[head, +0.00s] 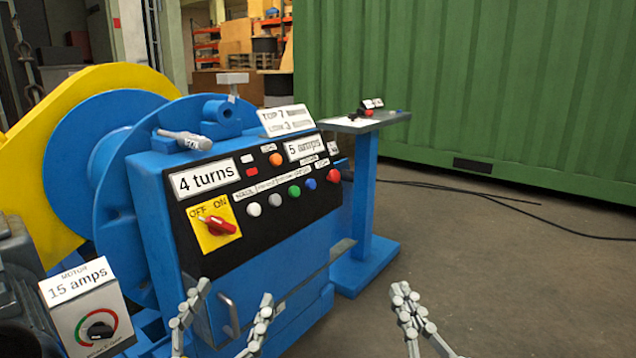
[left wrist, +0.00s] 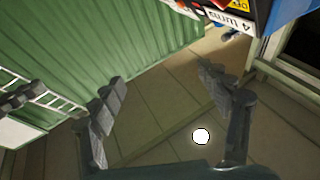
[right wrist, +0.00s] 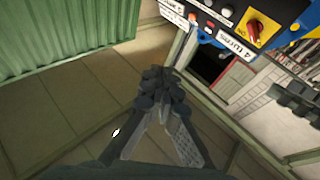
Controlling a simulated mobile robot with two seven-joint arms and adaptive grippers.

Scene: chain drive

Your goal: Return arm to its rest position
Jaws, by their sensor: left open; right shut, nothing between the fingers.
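My left gripper (head: 228,305) is open and empty in front of the lower part of the blue control cabinet, at the bottom of the head view. In the left wrist view its two fingers (left wrist: 172,105) stand wide apart with bare floor between them. My right gripper (head: 402,292) is at the bottom of the head view, right of the cabinet, over the floor. In the right wrist view its fingertips (right wrist: 160,82) meet and hold nothing. Neither gripper touches the control panel (head: 262,190), as far as I can see.
The panel has a red switch (head: 217,225) on a yellow plate and several coloured buttons. A motor box (head: 85,305) stands at lower left. A blue pedestal table (head: 365,195) carries small items. A green container (head: 470,85) is behind; the floor at right is clear apart from a black cable.

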